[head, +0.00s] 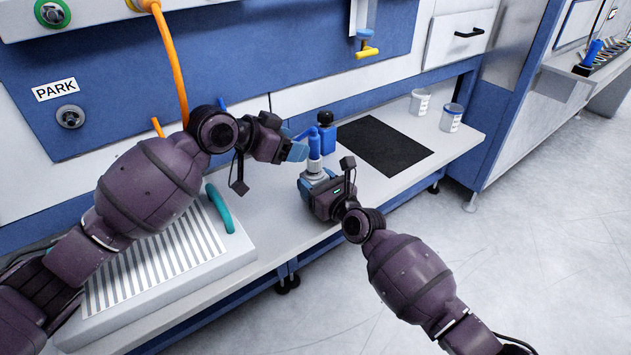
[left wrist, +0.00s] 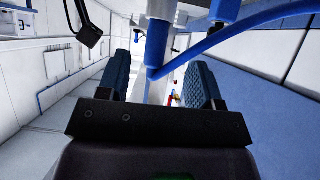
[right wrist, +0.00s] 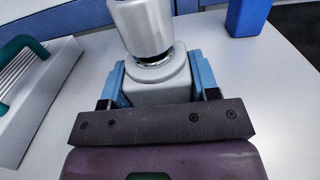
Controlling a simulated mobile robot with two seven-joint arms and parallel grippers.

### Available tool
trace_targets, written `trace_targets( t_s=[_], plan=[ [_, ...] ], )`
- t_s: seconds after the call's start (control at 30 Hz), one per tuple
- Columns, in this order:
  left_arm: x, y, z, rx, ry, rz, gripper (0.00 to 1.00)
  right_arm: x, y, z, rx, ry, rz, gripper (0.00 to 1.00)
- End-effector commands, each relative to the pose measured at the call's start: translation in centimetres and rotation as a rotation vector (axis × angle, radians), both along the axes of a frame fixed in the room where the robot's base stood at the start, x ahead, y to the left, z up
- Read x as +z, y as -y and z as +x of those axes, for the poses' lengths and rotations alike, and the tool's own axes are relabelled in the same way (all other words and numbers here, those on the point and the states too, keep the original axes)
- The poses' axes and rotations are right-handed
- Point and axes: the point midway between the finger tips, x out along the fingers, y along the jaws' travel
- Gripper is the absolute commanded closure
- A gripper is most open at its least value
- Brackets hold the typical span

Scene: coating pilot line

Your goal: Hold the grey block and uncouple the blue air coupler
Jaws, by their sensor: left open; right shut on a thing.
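The grey block (right wrist: 160,88) stands on the bench between the blue fingers of my right gripper (right wrist: 160,82), which is shut on it. A silvery fitting (right wrist: 145,28) rises from its top. The blue air coupler (head: 314,147) sits above the fitting, upright, with a blue hose (left wrist: 250,20) running from it. My left gripper (head: 297,151) is open beside the coupler, just left of it in the head view. In the left wrist view, the coupler (left wrist: 157,45) shows beyond and between the open fingers; I cannot tell whether they touch it.
A blue bottle (head: 326,137) with a black cap stands close behind the coupler. A black mat (head: 385,146) lies to the right, with two white jars (head: 420,103) beyond. A striped rack (head: 165,262) with a teal handle (head: 219,208) is at left. An orange hose (head: 172,65) hangs behind.

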Motion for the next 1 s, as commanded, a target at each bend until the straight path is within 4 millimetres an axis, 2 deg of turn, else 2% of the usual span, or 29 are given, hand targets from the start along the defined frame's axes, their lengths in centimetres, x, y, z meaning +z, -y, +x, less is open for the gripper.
trace_targets(
  t_s=[0.03,0.2,0.47,1.0],
  plan=[
    [-0.9,-0.4,-0.3,0.005,0.017,-0.026,0.40,0.0,0.0,0.0,0.000,0.000,0.000,0.74],
    [-2.6,-0.9,-1.1,0.020,0.076,-0.106,0.40,0.0,0.0,0.0,0.001,-0.001,-0.001,0.74],
    [-3.5,-1.1,-1.5,0.031,0.111,-0.152,0.40,0.0,0.0,0.0,0.001,-0.001,-0.001,0.74],
    [-5.3,2.9,1.5,0.031,0.110,-0.152,0.40,0.0,0.0,0.0,0.001,-0.001,-0.001,0.74]
  ],
)
